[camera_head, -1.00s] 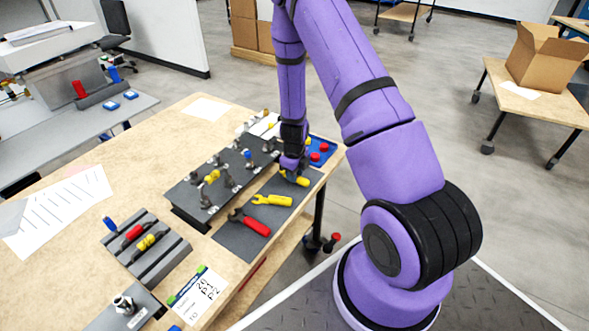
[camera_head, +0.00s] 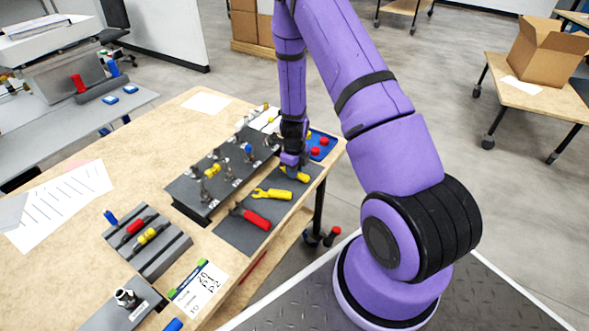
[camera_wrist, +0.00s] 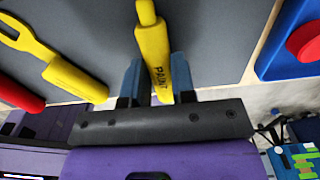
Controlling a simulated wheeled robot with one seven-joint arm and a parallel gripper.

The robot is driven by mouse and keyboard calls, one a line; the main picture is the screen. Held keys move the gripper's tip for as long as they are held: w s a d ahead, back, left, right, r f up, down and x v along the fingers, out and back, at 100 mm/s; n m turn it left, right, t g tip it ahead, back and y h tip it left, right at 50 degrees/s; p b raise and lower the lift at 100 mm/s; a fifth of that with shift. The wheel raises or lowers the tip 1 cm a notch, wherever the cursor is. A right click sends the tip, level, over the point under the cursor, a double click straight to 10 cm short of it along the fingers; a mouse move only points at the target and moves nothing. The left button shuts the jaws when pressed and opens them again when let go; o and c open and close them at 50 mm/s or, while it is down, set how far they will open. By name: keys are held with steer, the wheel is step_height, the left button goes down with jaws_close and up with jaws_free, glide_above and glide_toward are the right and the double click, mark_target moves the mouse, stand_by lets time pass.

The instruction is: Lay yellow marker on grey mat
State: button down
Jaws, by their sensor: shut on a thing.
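The yellow marker (camera_wrist: 153,50) is between my gripper's fingers (camera_wrist: 157,80) in the wrist view, with printed letters on its body. My gripper (camera_head: 292,168) is shut on it. In the head view the yellow marker (camera_head: 300,176) lies low over the far end of the grey mat (camera_head: 236,232). It looks at or very near the mat's surface; I cannot tell if it touches. The mat also shows behind the marker in the wrist view (camera_wrist: 105,35).
A yellow wrench (camera_head: 272,194) and a red-handled tool (camera_head: 252,216) lie on the mat. A dark rack with fittings (camera_head: 190,196) stands left of it. A blue tray (camera_head: 327,142) with red caps is beyond. A grooved grey block (camera_head: 160,255) sits nearer.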

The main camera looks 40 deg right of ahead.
steer(key=shift+f, duration=0.15)
steer(key=c, duration=0.9)
jaws_free()
steer(key=shift+o, duration=0.2)
step_height(320, 180, up, 11)
steer(key=shift+f, duration=0.1)
